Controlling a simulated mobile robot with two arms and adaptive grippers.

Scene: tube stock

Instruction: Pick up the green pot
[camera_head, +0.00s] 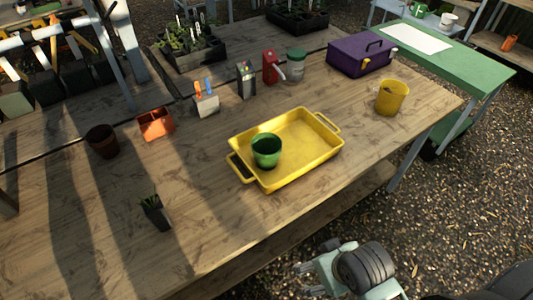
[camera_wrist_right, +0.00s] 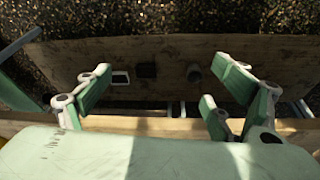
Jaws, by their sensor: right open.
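The green pot (camera_head: 266,151) stands upright inside the yellow tray (camera_head: 318,165), toward the tray's left end, on the wooden table. My right gripper (camera_head: 308,279) is low in the head view, beyond the table's front edge and well apart from the pot. It is open and empty; in the right wrist view its fingers (camera_wrist_right: 165,92) are spread wide with nothing between them. The green pot is not seen in the right wrist view. My left gripper is not in view.
A yellow pot (camera_head: 391,98) and purple box (camera_head: 358,55) stand right and behind the tray. A small potted plant (camera_head: 155,212), brown pot (camera_head: 102,141) and orange container (camera_head: 156,123) stand left. The tabletop in front of the tray is clear.

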